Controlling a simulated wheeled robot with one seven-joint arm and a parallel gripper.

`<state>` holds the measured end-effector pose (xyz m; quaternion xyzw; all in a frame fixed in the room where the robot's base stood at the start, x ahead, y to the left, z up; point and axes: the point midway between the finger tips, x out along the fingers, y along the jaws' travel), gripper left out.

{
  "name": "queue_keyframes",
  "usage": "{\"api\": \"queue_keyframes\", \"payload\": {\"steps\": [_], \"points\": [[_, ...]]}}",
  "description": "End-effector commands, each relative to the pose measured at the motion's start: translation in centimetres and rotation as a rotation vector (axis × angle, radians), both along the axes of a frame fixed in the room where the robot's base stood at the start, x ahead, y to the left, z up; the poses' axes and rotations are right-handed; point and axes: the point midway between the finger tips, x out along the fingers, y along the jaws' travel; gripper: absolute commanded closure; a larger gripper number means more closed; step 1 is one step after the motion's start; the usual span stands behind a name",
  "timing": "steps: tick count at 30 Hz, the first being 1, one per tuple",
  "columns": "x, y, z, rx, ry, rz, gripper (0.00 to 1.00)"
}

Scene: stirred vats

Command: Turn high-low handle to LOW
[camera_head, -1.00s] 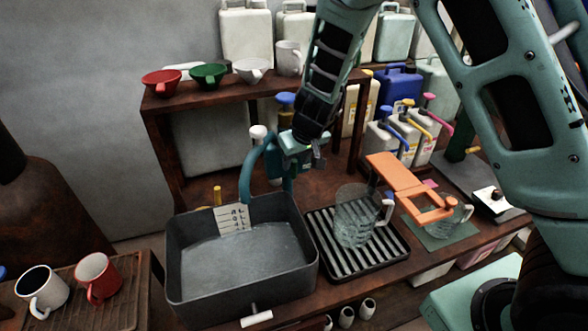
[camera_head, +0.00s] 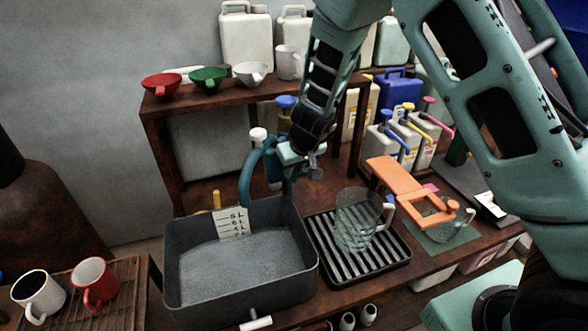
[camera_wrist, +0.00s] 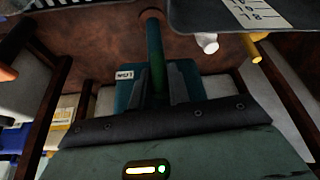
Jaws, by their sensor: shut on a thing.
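My gripper (camera_wrist: 160,84) is in the middle of the wrist view, with its two dark fingers on either side of a green upright part. It is shut on the handle; the gripped portion is mostly hidden between the fingers. A teal block (camera_wrist: 128,92) with a small white label (camera_wrist: 124,75) sits right behind the fingers. The label's lettering appears upside down and seems to read LOW. In the head view, my gripper (camera_head: 303,152) is beside the teal curved spout (camera_head: 247,172) behind the sink, and my wrist covers most of the handle.
A grey sink (camera_head: 292,248) with a level scale card (camera_head: 233,224) is in front of the spout. A glass jug (camera_head: 352,225) stands on a ribbed drip tray (camera_head: 322,256) to the right. A wooden shelf (camera_head: 215,98) with funnels and a mug rises behind.

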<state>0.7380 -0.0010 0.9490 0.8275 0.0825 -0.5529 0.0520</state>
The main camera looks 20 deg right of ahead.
Motion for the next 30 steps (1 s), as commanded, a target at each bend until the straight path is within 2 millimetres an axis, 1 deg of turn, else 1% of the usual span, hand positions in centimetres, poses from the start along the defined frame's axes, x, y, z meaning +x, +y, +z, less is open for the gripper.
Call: {"api": "queue_keyframes", "payload": {"steps": [5,11,30], "points": [[0.1,-0.1,-0.4,0.034,-0.003,-0.001,1.00],[0.1,-0.3,-0.8,0.114,-0.006,-0.001,1.00],[0.1,-0.9,-1.2,0.491,-0.007,0.001,1.00]]}}
